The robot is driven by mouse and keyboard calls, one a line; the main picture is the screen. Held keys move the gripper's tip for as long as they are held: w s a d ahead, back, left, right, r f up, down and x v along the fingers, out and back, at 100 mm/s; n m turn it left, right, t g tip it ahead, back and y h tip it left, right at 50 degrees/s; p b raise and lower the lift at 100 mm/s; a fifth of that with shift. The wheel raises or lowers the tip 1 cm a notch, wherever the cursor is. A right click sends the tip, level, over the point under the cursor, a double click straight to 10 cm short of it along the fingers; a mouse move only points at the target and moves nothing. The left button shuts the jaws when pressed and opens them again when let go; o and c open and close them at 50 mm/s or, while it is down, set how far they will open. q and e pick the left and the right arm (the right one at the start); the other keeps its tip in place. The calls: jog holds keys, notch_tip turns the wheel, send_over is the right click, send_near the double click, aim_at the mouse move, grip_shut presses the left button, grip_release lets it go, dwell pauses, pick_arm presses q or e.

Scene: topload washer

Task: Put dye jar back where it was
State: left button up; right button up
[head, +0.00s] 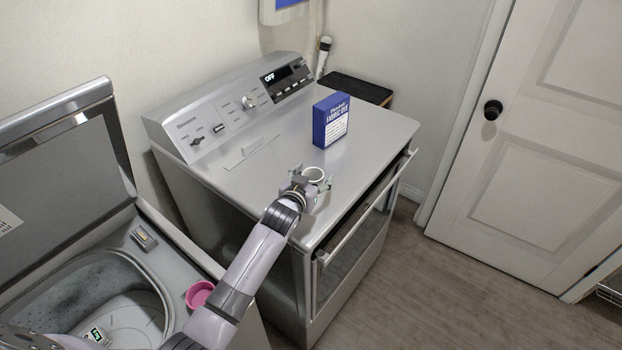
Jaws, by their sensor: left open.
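A small white round jar (314,173), seen from above as a pale ring, is on the dryer top near its front edge; it looks like the dye jar. My left gripper (311,178) is open, with its fingers to either side of the jar. The gripper hides part of the jar, and I cannot tell whether the fingers touch it. A blue fabric dye box (331,120) stands upright on the dryer top (245,180), behind and right of the gripper. My right gripper is not in view.
The topload washer's lid (55,180) is raised at left, its tub (75,285) exposed. A pink cup (199,294) sits on the washer's rim, close to my left arm. The dryer's control panel (235,105) rises behind. A white door (545,150) is at right.

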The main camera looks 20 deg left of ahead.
pick_arm(q)
jog(key=shift+s+r, duration=0.1)
jog(key=shift+r, duration=0.05)
jog(key=b+v, duration=0.1)
jog(key=v, duration=0.9)
jog(key=shift+s, duration=0.1)
jog(key=shift+v, duration=0.8)
jog(key=shift+d, duration=0.1)
